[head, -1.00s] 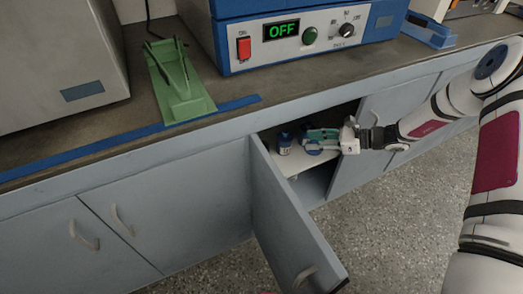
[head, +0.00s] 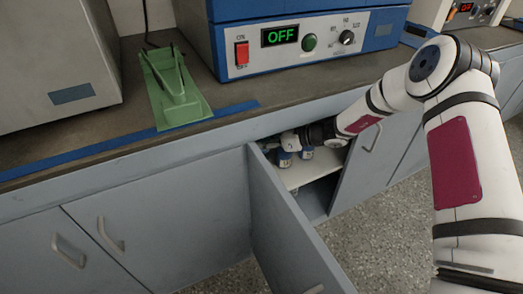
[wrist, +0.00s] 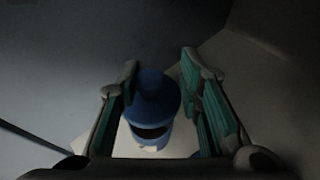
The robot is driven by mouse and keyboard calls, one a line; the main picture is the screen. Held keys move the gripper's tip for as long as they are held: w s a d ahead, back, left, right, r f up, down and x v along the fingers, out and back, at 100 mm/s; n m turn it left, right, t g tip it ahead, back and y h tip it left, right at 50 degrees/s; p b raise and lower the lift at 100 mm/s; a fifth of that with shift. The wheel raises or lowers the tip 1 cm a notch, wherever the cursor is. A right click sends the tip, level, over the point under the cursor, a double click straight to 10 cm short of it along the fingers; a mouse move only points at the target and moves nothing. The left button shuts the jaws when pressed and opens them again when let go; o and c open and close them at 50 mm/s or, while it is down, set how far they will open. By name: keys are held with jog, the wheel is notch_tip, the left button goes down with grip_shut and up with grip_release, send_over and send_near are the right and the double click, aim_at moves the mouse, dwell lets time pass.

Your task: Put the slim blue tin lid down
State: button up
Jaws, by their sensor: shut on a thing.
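In the wrist view, the slim blue tin lid (wrist: 157,92) shows as a dark blue round shape between the two green-padded fingers of my gripper (wrist: 161,72). My gripper is shut on it. A blue container (wrist: 150,143) with a dark band shows just below the lid; I cannot tell whether they touch. In the head view, my gripper (head: 288,141) is inside the open cabinet, above the shelf. The lid cannot be made out there.
Small blue-and-white containers (head: 284,160) stand on the white shelf (head: 303,173). The open cabinet door (head: 285,225) juts out in front. A green holder (head: 180,95) and a blue-and-white machine (head: 285,45) stand on top.

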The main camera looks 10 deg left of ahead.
jog(key=shift+a+f+b, duration=0.1)
jog(key=shift+f+b, duration=0.75)
jog(key=shift+f, duration=0.85)
jog(key=shift+f+b, duration=0.35)
jog(key=shift+f, duration=0.2)
jog(key=o, duration=1)
jog(key=shift+o, duration=0.2)
jog(key=shift+r, duration=0.15)
jog(key=shift+r+p, duration=0.35)
jog(key=p+v, duration=0.2)
jog(key=v, duration=0.5)
jog(key=shift+d+p, duration=0.25)
jog(key=shift+p, duration=0.1)
jog(key=shift+s+r, duration=0.1)
